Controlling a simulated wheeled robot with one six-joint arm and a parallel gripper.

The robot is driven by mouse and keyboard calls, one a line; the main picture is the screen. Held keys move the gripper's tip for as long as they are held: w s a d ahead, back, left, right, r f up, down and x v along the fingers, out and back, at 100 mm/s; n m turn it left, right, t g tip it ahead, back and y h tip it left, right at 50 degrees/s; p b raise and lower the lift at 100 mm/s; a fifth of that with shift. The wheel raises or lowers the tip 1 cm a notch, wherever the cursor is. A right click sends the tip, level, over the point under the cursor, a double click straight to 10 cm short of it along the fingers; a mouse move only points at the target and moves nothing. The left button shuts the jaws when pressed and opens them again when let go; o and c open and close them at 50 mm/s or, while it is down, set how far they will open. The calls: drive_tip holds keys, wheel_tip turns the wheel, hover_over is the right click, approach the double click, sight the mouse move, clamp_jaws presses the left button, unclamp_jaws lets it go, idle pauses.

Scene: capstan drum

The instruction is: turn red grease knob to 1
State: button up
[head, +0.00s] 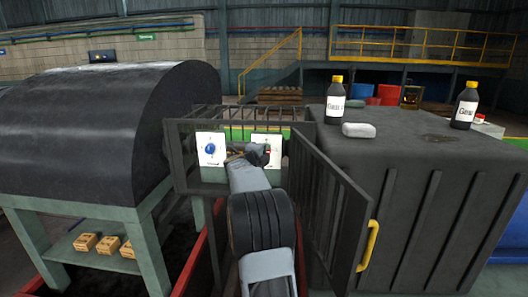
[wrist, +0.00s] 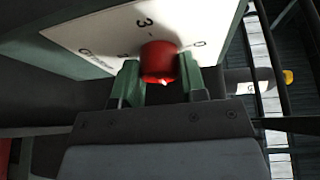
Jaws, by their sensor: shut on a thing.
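The red grease knob (wrist: 160,60) sits on a white dial plate (wrist: 100,42) in the wrist view. The plate carries numbers, of which a 3 and a 0 can be read, and part of a word. My gripper (wrist: 160,85) has its two green fingers on either side of the knob and is shut on it. The knob's pointer mark is not clear. In the head view my gripper (head: 262,155) is at the right-hand white plate (head: 266,138), and only a bit of red knob (head: 268,149) shows beside it.
A blue knob (head: 210,149) is on a second white plate to the left. An open barred door (head: 325,210) with a yellow handle (head: 368,245) stands right of my arm. A dark drum (head: 110,125) is at left; a dark box (head: 425,165) with bottles (head: 336,103) is at right.

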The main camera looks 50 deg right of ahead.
drive_tip(key=shift+m+y, duration=0.3)
drive_tip(key=shift+m, duration=0.3)
drive_tip(key=o, duration=0.9)
drive_tip(key=v, duration=1.3)
drive_tip(key=shift+s+a+b, duration=0.15)
drive_tip(key=shift+a+b, duration=0.2)
